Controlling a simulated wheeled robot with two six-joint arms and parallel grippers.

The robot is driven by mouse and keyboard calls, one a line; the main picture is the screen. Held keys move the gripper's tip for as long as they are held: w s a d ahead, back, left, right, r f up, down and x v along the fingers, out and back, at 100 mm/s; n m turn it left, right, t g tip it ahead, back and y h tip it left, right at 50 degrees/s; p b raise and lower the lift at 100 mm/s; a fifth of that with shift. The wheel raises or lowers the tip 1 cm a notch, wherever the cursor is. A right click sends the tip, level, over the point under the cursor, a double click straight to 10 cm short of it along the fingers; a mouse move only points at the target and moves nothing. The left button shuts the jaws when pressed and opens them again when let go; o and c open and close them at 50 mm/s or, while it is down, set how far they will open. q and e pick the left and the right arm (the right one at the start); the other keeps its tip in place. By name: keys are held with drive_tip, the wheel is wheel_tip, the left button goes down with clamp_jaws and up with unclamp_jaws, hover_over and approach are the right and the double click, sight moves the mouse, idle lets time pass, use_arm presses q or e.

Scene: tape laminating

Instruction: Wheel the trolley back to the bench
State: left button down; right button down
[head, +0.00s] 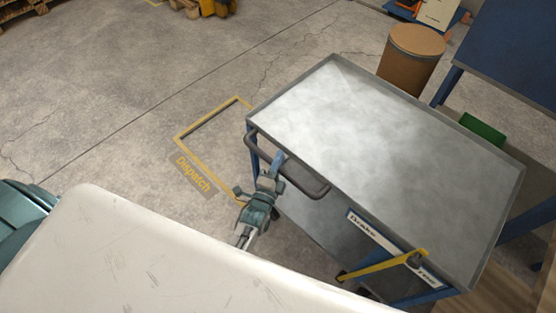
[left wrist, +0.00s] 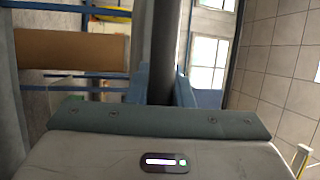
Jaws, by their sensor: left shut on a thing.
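The trolley (head: 385,150) has a bare grey metal top with a raised rim and blue legs. It stands right of centre in the head view, with a dark push handle (head: 312,188) on its near left end. My left gripper (head: 276,168) is shut on this handle. In the left wrist view the handle (left wrist: 165,50) runs upright between the two blue fingers of my left gripper (left wrist: 161,85). A blue bench (head: 515,45) stands at the upper right, close to the trolley's far side. My right gripper is not in view.
A yellow floor outline marked Dispatch (head: 194,173) lies left of the trolley, partly beside its handle end. A brown drum (head: 410,62) and a green bin (head: 482,129) stand behind the trolley. A yellow bar (head: 385,265) is at its near side. Open concrete floor spreads to the left.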

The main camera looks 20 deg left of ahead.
use_arm(q)
drive_tip(key=c, duration=1.5)
unclamp_jaws()
drive_tip(key=shift+s+d+f, duration=0.1)
drive_tip(key=shift+d+f, duration=0.05)
drive_tip(key=shift+f, duration=0.05)
drive_tip(key=shift+o, duration=1)
drive_tip(key=shift+d+r, duration=0.1)
drive_tip(key=s+f+b, duration=0.1)
drive_tip(key=s+b, duration=0.1)
drive_tip(key=s, duration=0.8)
drive_tip(key=shift+s+f, duration=0.4)
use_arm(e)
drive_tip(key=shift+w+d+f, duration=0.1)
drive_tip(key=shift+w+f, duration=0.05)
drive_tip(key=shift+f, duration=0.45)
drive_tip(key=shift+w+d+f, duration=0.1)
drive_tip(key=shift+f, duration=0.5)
use_arm(q)
drive_tip(key=shift+d, duration=0.1)
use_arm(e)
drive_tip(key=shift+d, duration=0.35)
